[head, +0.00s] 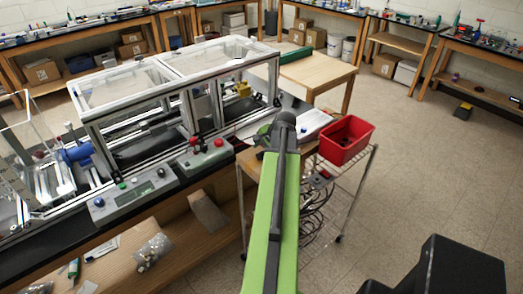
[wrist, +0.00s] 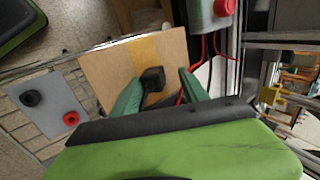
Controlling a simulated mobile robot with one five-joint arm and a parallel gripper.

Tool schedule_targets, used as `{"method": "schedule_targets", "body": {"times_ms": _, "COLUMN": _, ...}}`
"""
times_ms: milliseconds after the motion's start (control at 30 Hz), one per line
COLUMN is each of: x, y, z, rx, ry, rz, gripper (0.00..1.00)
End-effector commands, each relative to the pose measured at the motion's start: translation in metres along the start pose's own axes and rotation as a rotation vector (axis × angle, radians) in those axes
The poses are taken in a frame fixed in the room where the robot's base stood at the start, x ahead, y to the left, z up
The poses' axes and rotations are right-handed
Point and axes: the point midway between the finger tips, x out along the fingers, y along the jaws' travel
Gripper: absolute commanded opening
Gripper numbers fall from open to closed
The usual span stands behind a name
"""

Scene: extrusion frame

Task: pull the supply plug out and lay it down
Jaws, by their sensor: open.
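In the wrist view my gripper (wrist: 163,73) is open, with one green finger on each side of a black block (wrist: 152,77) that looks like the supply plug. The block stands over a tan board (wrist: 110,65) with a yellow stripe. It sits nearer the left finger, and a gap shows to the right finger. I cannot tell whether the block is seated in anything. In the head view my arm hides the plug and most of my gripper (head: 266,130), beside the framed machine (head: 180,85).
A grey plate (wrist: 50,108) with a black and a red round part lies left in the wrist view. A grey box with a red button (wrist: 225,8) and red cables (wrist: 213,72) are at upper right. In the head view a red bin (head: 345,140) stands on a wire cart (head: 345,205).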

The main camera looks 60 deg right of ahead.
Motion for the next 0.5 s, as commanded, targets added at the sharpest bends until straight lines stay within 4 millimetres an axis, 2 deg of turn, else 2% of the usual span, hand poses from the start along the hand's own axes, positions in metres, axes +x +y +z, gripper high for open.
{"method": "schedule_targets", "body": {"times_ms": 33, "x": -0.021, "y": -0.004, "z": 0.001, "rx": 0.001, "ry": 0.0, "rz": 0.0, "gripper": 0.52}}
{"method": "schedule_targets", "body": {"times_ms": 100, "x": -0.041, "y": -0.005, "z": 0.001, "rx": 0.003, "ry": 0.001, "rz": 0.0, "gripper": 0.52}}
{"method": "schedule_targets", "body": {"times_ms": 400, "x": -0.117, "y": -0.004, "z": 0.001, "rx": 0.002, "ry": 0.001, "rz": -0.002, "gripper": 0.52}}
{"method": "schedule_targets", "body": {"times_ms": 500, "x": -0.137, "y": -0.003, "z": 0.0, "rx": 0.003, "ry": 0.001, "rz": -0.002, "gripper": 0.52}}
